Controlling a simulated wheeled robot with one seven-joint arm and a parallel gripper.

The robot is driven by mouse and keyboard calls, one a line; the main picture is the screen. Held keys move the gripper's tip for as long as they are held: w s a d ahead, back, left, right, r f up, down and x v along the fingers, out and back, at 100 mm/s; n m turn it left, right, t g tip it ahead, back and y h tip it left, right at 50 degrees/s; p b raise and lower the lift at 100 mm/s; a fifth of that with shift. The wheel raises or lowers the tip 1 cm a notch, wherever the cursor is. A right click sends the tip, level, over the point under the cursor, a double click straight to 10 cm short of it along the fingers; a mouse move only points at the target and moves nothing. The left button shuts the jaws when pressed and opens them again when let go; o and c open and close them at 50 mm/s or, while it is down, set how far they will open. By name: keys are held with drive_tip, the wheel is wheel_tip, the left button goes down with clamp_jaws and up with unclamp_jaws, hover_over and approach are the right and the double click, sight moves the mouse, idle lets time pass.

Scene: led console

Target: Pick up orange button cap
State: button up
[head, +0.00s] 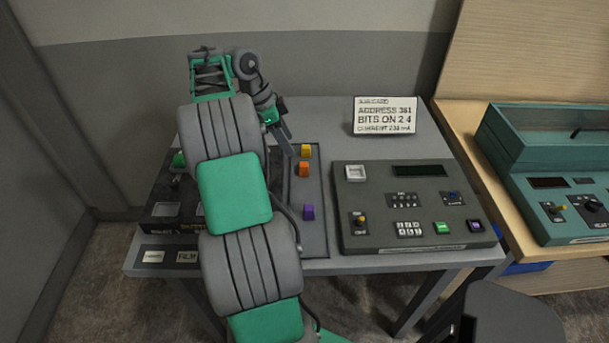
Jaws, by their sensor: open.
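The orange button cap (304,169) stands on a dark grey tray (316,237), between a yellow cap (306,151) behind it and a purple cap (309,212) in front. My gripper (288,146) is open and points down, just left of the yellow cap and a little behind the orange cap. Nothing shows between its fingers. The fingers are small in this view, so their exact height above the tray cannot be told.
A grey console (408,206) with buttons and a display stands right of the tray. A white sign card (385,115) stands behind it. A dark panel (165,215) lies left, partly behind my arm. A teal console (560,200) sits on a wooden desk at far right.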

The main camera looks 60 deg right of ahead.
sight(303, 164)
drive_tip(key=shift+m, duration=0.5)
drive_tip(key=x, duration=0.2)
drive_tip(key=s+b+x, duration=0.1)
drive_tip(key=x, duration=0.2)
drive_tip(key=b+x, duration=0.1)
drive_tip(key=x, duration=0.2)
drive_tip(key=shift+s+a+r, duration=0.15)
drive_tip(key=shift+a, duration=0.1)
drive_tip(key=shift+s+d+f, duration=0.1)
drive_tip(key=shift+d+f, duration=0.05)
drive_tip(key=shift+f, duration=0.3)
drive_tip(key=shift+c, duration=0.3)
clamp_jaws()
